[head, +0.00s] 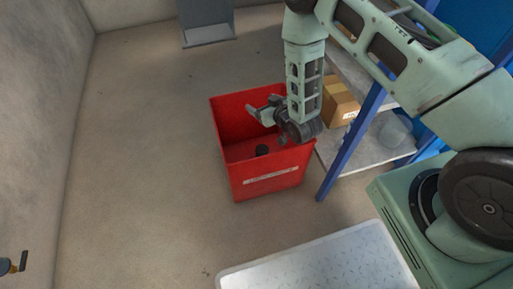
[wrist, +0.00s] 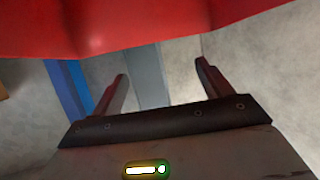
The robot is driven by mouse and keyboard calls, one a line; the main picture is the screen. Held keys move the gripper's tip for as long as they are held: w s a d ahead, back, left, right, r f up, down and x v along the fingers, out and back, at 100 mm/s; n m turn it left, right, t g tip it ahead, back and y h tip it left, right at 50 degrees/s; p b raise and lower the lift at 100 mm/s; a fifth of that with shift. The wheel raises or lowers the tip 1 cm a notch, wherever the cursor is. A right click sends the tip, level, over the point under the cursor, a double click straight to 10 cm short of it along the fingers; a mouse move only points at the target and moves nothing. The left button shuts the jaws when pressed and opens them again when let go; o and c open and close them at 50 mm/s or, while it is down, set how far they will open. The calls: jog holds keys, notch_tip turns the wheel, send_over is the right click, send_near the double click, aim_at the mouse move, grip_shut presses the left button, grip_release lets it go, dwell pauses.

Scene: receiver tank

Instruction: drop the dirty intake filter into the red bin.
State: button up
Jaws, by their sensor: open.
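The red bin (head: 265,186) stands open on the floor beside a blue-framed shelf, with a pale label on its front wall. A small dark round object (head: 262,151) lies inside on the bin's floor; it looks like the intake filter, but it is too small to tell how dirty it is. My gripper (head: 262,107) is over the bin's opening, above and apart from the dark object. In the wrist view my gripper (wrist: 162,72) has its two fingers wide apart with nothing between them. The red bin wall (wrist: 150,25) fills the top of that view.
The shelf (head: 357,140) with blue posts stands right of the bin and holds a cardboard box (head: 340,102) and a clear container (head: 393,130). A grey stand (head: 207,32) is at the back. The floor (head: 140,150) left of the bin is clear.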

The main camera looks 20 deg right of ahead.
jog(key=p+v, duration=0.4)
jog(key=v, duration=1.3)
jog(key=shift+s+r+p, duration=0.15)
jog(key=shift+r+p, duration=0.05)
jog(key=shift+p, duration=0.1)
jog(key=shift+a, duration=0.1)
